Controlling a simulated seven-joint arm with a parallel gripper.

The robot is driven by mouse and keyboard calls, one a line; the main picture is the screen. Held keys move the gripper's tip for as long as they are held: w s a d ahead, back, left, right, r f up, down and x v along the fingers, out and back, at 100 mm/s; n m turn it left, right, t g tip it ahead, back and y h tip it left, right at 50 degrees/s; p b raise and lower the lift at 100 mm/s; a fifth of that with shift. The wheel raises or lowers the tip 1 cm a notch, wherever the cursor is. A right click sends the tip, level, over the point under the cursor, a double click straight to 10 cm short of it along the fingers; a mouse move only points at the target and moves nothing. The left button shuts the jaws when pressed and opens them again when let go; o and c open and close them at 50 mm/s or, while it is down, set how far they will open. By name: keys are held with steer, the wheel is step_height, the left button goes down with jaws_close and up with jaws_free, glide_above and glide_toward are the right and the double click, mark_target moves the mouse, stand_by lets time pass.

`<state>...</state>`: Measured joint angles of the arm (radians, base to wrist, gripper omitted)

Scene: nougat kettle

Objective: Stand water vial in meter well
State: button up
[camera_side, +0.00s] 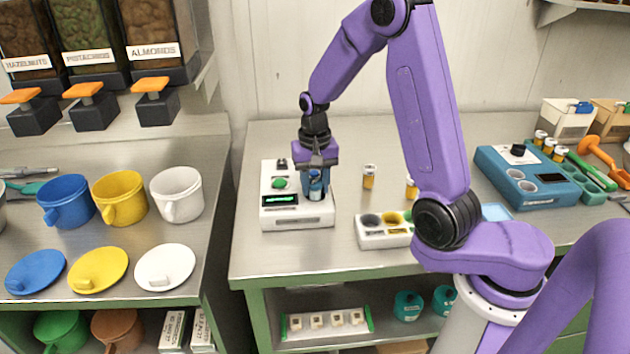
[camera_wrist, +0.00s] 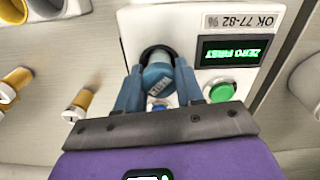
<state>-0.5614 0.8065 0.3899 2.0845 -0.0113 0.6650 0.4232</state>
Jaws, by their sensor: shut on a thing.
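The water vial (camera_wrist: 157,77), with a blue cap, is between the fingers of my gripper (camera_wrist: 160,95), which is shut on it. In the wrist view the vial is at the dark round well (camera_wrist: 158,52) of the white meter; its lower end is over or in the well, and I cannot tell how deep. The meter (camera_side: 298,221) stands on the steel table in the side view, with a green button (camera_wrist: 222,92) and a lit display (camera_wrist: 235,50) reading "ZERO FIRST". In the side view my gripper (camera_side: 313,184) points down at the meter's right part.
Two amber vials with white caps stand right of the meter, one here (camera_side: 369,178). A white block with round wells (camera_side: 370,236) is at the front. A blue device (camera_side: 535,185) sits farther right. Mugs and lids occupy the left counter.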

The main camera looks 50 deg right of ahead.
mark_target(314, 181)
steer(key=shift+f, duration=0.15)
steer(key=o, duration=0.7)
steer(key=shift+o, duration=0.2)
step_height(314, 181, up, 11)
stand_by(0.7)
steer(key=shift+a, duration=0.1)
